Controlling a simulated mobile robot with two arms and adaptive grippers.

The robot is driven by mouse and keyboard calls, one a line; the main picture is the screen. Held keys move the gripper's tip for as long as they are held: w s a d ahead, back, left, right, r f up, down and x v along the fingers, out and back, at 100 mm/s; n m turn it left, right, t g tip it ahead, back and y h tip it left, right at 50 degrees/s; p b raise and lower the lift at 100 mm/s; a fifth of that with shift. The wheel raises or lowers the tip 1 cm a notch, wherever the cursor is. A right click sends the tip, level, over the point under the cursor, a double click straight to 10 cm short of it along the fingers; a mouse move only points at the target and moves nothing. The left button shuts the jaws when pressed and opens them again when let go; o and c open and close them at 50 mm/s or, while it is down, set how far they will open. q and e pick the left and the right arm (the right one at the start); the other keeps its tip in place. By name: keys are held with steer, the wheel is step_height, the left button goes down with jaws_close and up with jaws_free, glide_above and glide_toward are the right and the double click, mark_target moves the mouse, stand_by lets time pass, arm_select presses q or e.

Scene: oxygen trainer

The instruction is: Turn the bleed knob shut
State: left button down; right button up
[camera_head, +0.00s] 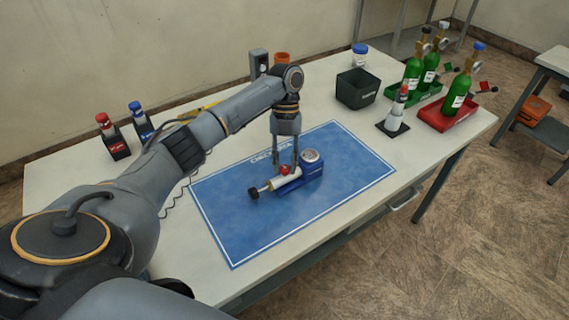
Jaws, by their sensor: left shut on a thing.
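A small device with a blue base (290,189), a round gauge (311,156) and a pale cylinder lies on the blue mat (235,215). A black knob (253,193) sticks out at its left end. A small red knob (285,170) sits on top of the cylinder; I take it to be the bleed knob. My left gripper (287,168) points straight down over the device, its fingers shut on the red knob. The fingers partly hide the knob, so its turn position cannot be told. My right gripper is not in view.
Green bottles stand in a green tray (428,95) and a red tray (437,118) at the right. The mat's front is clear.

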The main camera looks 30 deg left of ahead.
arm_select(q)
steer(key=shift+m+y, duration=0.3)
steer(key=shift+m, duration=0.7)
steer(key=c, duration=1.1)
jaws_free()
steer(key=shift+o, duration=0.2)
steer(key=v, duration=1.2)
steer(key=shift+w, duration=0.15)
steer(key=shift+d, duration=0.15)
